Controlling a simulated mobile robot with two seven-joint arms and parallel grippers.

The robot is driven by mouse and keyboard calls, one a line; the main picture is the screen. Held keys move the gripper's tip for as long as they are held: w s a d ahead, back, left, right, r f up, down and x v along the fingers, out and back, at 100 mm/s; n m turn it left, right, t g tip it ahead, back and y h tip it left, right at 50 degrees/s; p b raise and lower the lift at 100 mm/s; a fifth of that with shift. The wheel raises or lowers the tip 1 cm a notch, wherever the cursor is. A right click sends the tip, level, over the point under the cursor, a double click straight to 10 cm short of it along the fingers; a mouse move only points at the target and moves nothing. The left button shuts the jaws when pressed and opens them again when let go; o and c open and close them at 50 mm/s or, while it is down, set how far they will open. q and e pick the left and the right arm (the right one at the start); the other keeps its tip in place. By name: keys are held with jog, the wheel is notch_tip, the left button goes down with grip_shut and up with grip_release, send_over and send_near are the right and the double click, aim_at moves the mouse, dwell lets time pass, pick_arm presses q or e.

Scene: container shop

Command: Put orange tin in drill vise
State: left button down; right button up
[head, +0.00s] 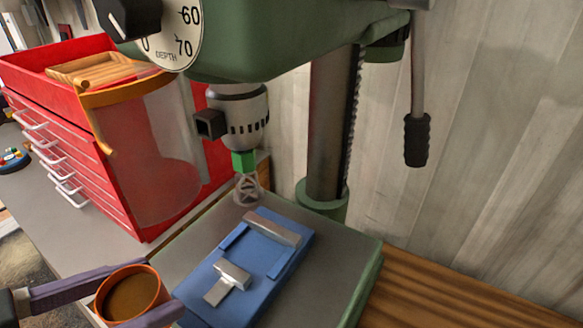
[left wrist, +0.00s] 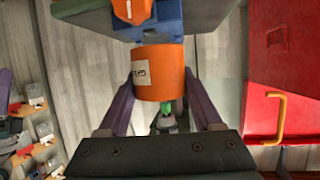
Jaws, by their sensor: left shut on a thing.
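The orange tin (head: 130,293) is an open-topped round can at the lower left of the head view. My left gripper (head: 130,300) is shut on it, with a purple finger on each side. In the left wrist view the tin (left wrist: 160,75) sits between the two fingers and shows a white label. The blue drill vise (head: 232,252) lies on the grey drill press table, to the right of the tin and apart from it. Its silver jaws are spaced apart. The vise also shows in the left wrist view (left wrist: 160,24), beyond the tin. My right gripper is not in view.
The green drill press (head: 270,40) stands over the vise, with its chuck (head: 240,115) and green bit above the far end. A clear curved guard (head: 160,150) hangs left of the chuck. A red drawer cabinet (head: 60,125) stands behind at left.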

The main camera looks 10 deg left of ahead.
pick_arm(q)
jog(key=b, duration=0.3)
send_over(256, 252)
notch_tip(256, 252, down, 4)
jog(key=b, duration=0.4)
jog(key=shift+r+b, duration=0.1)
jog(key=shift+b, duration=0.2)
jog(key=shift+r, duration=0.2)
jog(key=shift+f, duration=0.15)
jog(key=shift+c, duration=0.2)
grip_release()
